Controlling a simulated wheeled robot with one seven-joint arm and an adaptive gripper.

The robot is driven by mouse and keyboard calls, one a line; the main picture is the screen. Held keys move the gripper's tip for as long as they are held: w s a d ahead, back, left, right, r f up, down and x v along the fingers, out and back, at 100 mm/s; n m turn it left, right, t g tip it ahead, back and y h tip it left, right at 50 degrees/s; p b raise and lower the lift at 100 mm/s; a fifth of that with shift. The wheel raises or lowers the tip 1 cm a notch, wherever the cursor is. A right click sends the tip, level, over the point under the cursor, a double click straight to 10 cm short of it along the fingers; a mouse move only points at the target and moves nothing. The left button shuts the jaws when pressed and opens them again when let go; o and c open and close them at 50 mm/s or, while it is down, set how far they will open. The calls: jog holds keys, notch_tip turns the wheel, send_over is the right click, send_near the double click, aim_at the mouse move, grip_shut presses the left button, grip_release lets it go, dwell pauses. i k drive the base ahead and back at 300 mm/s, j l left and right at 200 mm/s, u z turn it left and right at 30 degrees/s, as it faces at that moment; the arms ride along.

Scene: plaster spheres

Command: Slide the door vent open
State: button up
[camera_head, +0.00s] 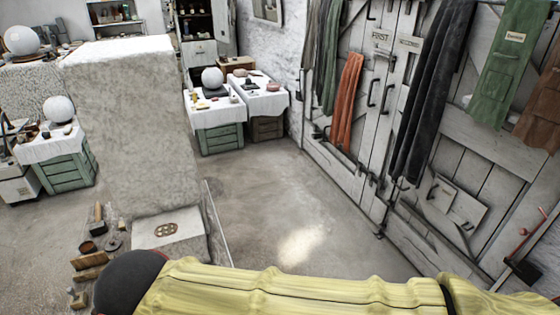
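A white plank door (502,190) with black iron fittings stands at the right. Low on it is a pale panel with a small square plate (442,195), which looks like the door vent. Dark handle-like fittings show beside the plate and below it. I cannot tell how far the vent is open. My gripper is not in view. A yellow-covered shape with a dark rounded end crosses the bottom of the view and seems to be my arm. It hides the floor just in front of me.
A large plaster block (130,120) stands at the left, with tools (97,217) on the floor near its base. Cloth-covered tables with plaster spheres stand behind. Dark (430,90), orange (346,100) and green (507,60) cloths hang by the doors. The middle floor (275,205) is clear.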

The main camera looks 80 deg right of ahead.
aim_at(441, 194)
jog(key=z, duration=3.95)
jog(key=i+l, duration=0.25)
jog(key=i, duration=0.15)
jog(key=i+l, duration=0.25)
jog(key=i+j+z, duration=0.1)
jog(key=i+j, duration=0.25)
jog(key=i, duration=0.2)
jog(key=i+j+z, duration=0.1)
jog(key=i+j, duration=0.3)
jog(key=i, duration=0.15)
jog(key=j, duration=0.3)
jog(key=i+j, duration=0.1)
jog(key=j, duration=0.2)
